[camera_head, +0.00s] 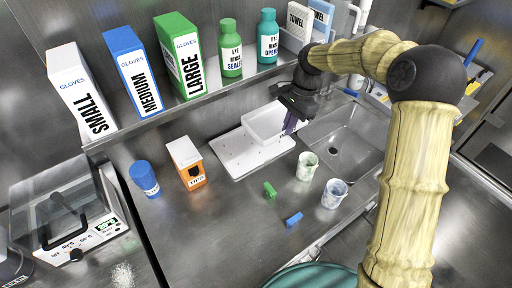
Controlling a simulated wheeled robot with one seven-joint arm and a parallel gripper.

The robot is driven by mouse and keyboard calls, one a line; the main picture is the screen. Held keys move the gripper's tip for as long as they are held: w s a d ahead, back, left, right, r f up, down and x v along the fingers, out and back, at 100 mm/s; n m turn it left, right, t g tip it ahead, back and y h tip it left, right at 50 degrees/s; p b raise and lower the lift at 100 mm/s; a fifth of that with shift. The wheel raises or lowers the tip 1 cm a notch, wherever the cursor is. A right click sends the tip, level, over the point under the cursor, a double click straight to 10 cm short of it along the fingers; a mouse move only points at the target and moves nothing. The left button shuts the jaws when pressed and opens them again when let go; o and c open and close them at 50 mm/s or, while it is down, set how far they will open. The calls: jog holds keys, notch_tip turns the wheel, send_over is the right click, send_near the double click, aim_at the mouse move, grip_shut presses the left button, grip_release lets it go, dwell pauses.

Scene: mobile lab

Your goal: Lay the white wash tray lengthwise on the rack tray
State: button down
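The white wash tray (262,124) is a shallow, open white box in the middle of the picture. It is over the back right part of the rack tray (240,160), a flat white board with small dark marks on the steel counter, left of the sink. I cannot tell if the wash tray rests on it or is held just above. My gripper (290,124), with purple fingers pointing down, is at the right end of the wash tray. Its fingers overlap the tray's edge in the picture. Whether they are shut on that edge cannot be made out.
A sink (345,138) lies right of the rack tray. Two cups (307,166) (334,194), a green block (269,189) and a blue block (293,219) stand in front. An orange-white box (187,164) and blue jar (145,178) are left. A shelf (200,98) with glove boxes and bottles runs behind.

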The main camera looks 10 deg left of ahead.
jog(key=shift+a, duration=0.1)
jog(key=shift+f, duration=0.25)
notch_tip(320, 180, down, 13)
jog(key=shift+s+f+p, duration=0.15)
jog(key=shift+f+p, duration=0.05)
jog(key=shift+p, duration=0.2)
jog(key=w+a, duration=0.2)
jog(key=shift+w+a+r+p, duration=0.2)
jog(key=shift+a+p, duration=0.1)
jog(key=shift+a, duration=0.1)
jog(key=shift+w+a+f, duration=0.1)
jog(key=shift+w+a, duration=0.05)
jog(key=w+a+p, duration=0.1)
jog(key=w+a, duration=0.1)
jog(key=a, duration=0.1)
jog(key=shift+w, duration=0.3)
jog(key=shift+f, duration=0.55)
